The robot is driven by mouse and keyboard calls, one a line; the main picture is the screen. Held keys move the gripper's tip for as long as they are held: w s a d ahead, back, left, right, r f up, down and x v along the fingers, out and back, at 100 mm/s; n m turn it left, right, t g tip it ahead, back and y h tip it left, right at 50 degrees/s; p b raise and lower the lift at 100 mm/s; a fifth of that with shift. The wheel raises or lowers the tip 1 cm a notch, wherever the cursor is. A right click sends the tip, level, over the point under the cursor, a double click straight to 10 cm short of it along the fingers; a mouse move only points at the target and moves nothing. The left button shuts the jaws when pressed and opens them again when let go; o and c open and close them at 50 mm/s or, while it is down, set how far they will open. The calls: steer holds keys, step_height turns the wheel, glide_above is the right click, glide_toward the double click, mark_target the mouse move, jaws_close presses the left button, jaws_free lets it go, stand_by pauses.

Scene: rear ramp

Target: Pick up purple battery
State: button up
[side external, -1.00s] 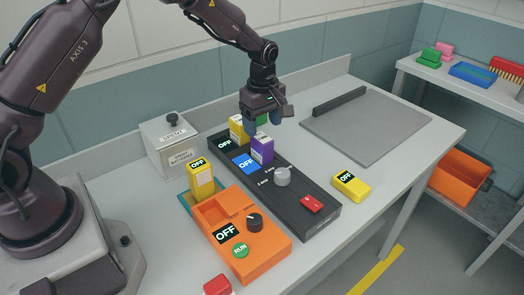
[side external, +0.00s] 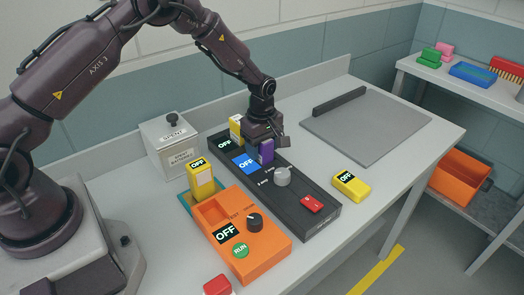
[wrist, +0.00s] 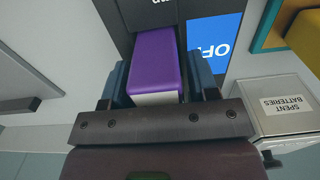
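The purple battery (side external: 266,152) stands upright in the black charging unit (side external: 318,188) in the side view. In the wrist view its purple top (wrist: 156,58) lies between the blue fingers of my gripper (wrist: 158,85). One finger is on each side of it. The fingers look open, with a narrow gap on the right side; contact on the left is hard to judge. In the side view my gripper (side external: 262,143) is low over the unit and hides part of the battery.
A blue OFF display (side external: 244,163) is beside the purple battery.

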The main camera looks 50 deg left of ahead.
steer(key=c, duration=0.9)
steer(key=shift+r, duration=0.15)
